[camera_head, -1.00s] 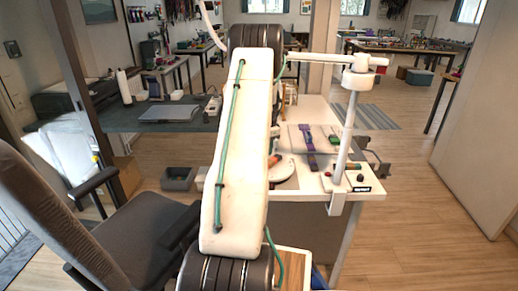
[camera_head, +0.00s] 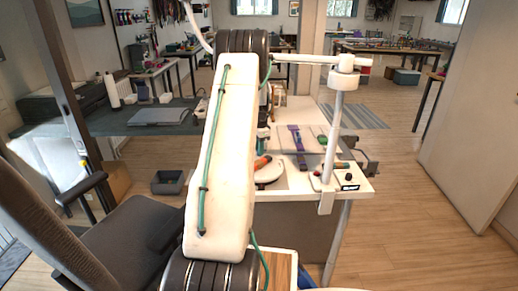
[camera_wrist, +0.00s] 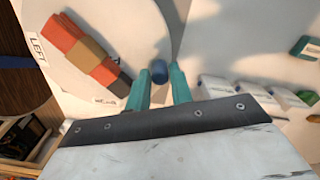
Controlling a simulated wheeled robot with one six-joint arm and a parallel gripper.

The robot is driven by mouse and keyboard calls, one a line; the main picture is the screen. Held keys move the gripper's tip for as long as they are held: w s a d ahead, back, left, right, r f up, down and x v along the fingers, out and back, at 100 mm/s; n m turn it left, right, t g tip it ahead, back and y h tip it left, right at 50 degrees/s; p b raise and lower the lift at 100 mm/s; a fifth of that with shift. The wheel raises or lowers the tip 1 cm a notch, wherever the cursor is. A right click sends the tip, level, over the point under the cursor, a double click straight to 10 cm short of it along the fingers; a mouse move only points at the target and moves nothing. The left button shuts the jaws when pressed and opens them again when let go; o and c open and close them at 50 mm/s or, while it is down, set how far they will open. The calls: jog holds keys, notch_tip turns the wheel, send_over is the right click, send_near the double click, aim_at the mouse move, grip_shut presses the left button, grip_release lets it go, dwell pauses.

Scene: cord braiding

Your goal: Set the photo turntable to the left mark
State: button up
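The photo turntable is a pale round disc (camera_wrist: 85,22) at the left of the wrist view. An orange and brown block-shaped item (camera_wrist: 85,50) lies on it. A "LEFT" label (camera_wrist: 38,48) shows by its left edge. A small blue knob (camera_wrist: 159,71) stands near its right edge. My gripper (camera_wrist: 160,72) is open, its two teal fingers on either side of the knob with pale gaps showing. I cannot tell how deep the tips reach. In the head view the turntable (camera_head: 268,174) is partly hidden behind my arm.
The white table (camera_head: 345,190) carries a post with a crossbar (camera_head: 333,125) at its right front. A purple strap (camera_head: 298,145) lies behind. Several white blocks (camera_wrist: 240,88) are right of my gripper. An office chair (camera_head: 120,240) is at the left.

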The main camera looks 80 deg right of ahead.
jog(key=shift+o, duration=1.1)
notch_tip(320, 180, up, 4)
jog(key=shift+s+a+f, duration=0.1)
jog(key=shift+a, duration=0.05)
jog(key=s+a, duration=0.1)
jog(key=a, duration=0.4)
jog(key=s+a, duration=0.2)
jog(key=a, duration=0.2)
jog(key=s+a+r, duration=0.1)
jog(key=s+a, duration=0.1)
jog(key=a, duration=0.3)
jog(key=shift+s+a+r, duration=0.1)
jog(key=shift+s+a, duration=0.15)
jog(key=shift+a, duration=0.1)
